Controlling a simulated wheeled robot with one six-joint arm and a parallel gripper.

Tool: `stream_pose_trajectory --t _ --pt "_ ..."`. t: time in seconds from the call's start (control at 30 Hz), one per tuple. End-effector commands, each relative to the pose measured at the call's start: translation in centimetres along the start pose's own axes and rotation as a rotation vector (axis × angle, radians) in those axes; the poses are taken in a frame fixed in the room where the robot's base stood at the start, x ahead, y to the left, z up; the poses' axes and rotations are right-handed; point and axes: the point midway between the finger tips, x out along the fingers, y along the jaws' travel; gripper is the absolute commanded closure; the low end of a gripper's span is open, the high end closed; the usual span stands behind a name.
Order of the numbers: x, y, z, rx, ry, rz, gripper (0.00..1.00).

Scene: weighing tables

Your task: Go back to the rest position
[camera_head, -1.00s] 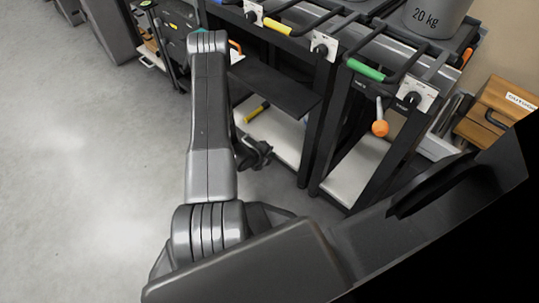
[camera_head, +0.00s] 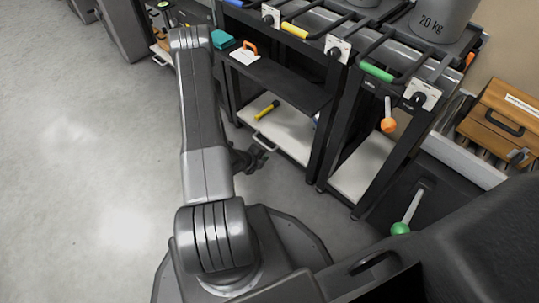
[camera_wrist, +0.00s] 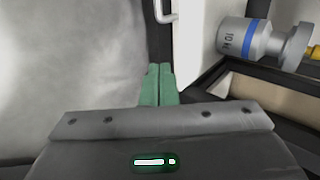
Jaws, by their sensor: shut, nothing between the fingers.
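My gripper shows in the wrist view as two green fingers (camera_wrist: 158,84) side by side, shut with nothing between them. In the head view my gripper (camera_head: 250,158) is a dark shape partly hidden behind my grey arm, over the open floor in front of the weighing tables. It looks apart from the tables.
The black weighing table (camera_head: 268,82) has a pale lower shelf (camera_head: 280,132) with a yellow-handled tool (camera_head: 267,110). In the wrist view a metal weight (camera_wrist: 245,42) lies on its side. A wooden box (camera_head: 495,115) stands at right. Grey floor (camera_head: 80,150) at left is clear.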

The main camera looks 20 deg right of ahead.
Motion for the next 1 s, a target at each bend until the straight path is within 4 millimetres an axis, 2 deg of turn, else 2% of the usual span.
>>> stream_pose_trajectory --t 0.03,0.2,0.57,0.77,1.0 --pt "-0.8 -0.1 0.1 -0.003 -0.002 0.000 1.00" --pt "-1.8 0.0 0.0 -0.001 0.000 -0.001 1.00" --pt "-1.8 0.1 0.0 0.000 0.001 0.000 1.00" --pt "0.1 0.2 -0.1 0.002 0.001 0.000 1.00" --pt "4.5 0.3 -0.1 0.002 0.002 -0.001 1.00"
